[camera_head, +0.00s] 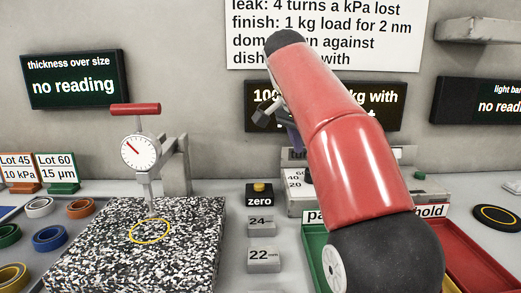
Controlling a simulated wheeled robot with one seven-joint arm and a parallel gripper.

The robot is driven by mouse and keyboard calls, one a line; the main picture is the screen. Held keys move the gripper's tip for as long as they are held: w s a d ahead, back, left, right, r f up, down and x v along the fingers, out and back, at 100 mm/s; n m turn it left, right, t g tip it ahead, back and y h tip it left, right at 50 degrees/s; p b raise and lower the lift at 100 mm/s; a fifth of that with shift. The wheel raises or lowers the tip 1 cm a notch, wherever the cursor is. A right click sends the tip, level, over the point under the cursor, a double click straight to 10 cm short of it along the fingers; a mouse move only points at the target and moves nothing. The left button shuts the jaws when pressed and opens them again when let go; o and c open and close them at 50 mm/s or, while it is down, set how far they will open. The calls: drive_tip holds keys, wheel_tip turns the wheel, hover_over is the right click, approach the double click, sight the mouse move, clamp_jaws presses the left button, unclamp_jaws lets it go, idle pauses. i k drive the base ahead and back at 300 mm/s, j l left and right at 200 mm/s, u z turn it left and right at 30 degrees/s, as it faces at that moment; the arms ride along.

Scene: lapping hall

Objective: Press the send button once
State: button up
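No button marked "send" can be read in the head view; my red arm covers part of the bench where one could be. A small black box labelled "zero" (259,199) with a yellow button on top stands at the middle of the bench. My gripper (264,117) shows only in part, as grey and dark pieces left of my arm, in front of the dark display. It appears raised above the bench. Its fingers are mostly hidden, so I cannot tell whether it is open or shut.
A speckled block (190,255) with a dial gauge (139,151) stands left. Grey blocks marked 24 (262,229) and 22 (264,259) lie mid-bench. A green tray (313,240) and red tray (470,255) flank my arm. A dark yellow-ringed disc (497,217) lies right.

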sight(420, 175)
drive_tip(key=k, duration=0.85)
